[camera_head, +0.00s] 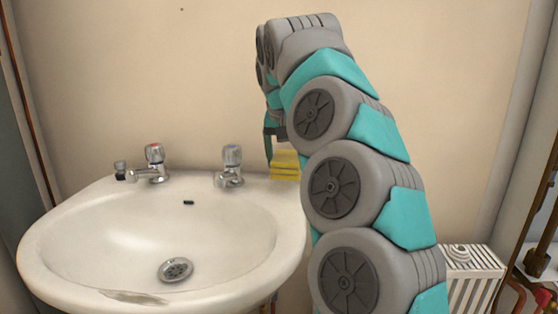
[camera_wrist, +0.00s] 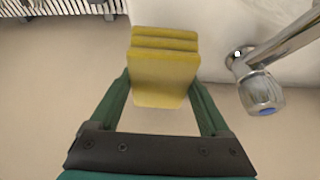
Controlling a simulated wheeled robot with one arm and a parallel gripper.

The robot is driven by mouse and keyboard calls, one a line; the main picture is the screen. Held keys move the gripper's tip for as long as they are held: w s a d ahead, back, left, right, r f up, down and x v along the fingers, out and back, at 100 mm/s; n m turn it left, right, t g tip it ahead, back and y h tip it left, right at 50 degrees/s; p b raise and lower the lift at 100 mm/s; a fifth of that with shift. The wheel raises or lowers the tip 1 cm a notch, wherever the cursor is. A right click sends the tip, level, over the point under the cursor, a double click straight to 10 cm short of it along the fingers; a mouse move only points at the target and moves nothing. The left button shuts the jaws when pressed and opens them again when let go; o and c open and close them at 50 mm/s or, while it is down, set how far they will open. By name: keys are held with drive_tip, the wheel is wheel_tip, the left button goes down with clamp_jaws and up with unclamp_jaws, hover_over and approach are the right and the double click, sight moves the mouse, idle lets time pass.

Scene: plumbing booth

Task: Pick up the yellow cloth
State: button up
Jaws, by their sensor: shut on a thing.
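The yellow cloth (camera_wrist: 165,68) is a folded, layered block between the two green fingers of my gripper (camera_wrist: 162,92) in the wrist view. The fingers close on its left and right sides. In the head view the cloth (camera_head: 285,166) shows at the back right corner of the white sink, just below my gripper (camera_head: 275,145), which my arm partly hides. I cannot tell whether the cloth touches the sink ledge.
The sink (camera_head: 100,241) has a tap with a blue-marked top (camera_head: 230,166) close to the left of the cloth, and a red-marked tap (camera_head: 153,163) farther left. A wall stands behind. A white radiator (camera_head: 474,272) is at the lower right.

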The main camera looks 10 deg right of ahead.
drive_tip(key=s+d+r+b, duration=0.1)
drive_tip(key=s+d, duration=0.7)
drive_tip(key=s, duration=0.1)
drive_tip(key=shift+s+d+b, duration=0.25)
drive_tip(key=shift+b, duration=0.05)
drive_tip(key=shift+r, duration=0.1)
drive_tip(key=o, duration=0.8)
drive_tip(key=c, duration=0.6)
drive_tip(key=shift+s, duration=0.1)
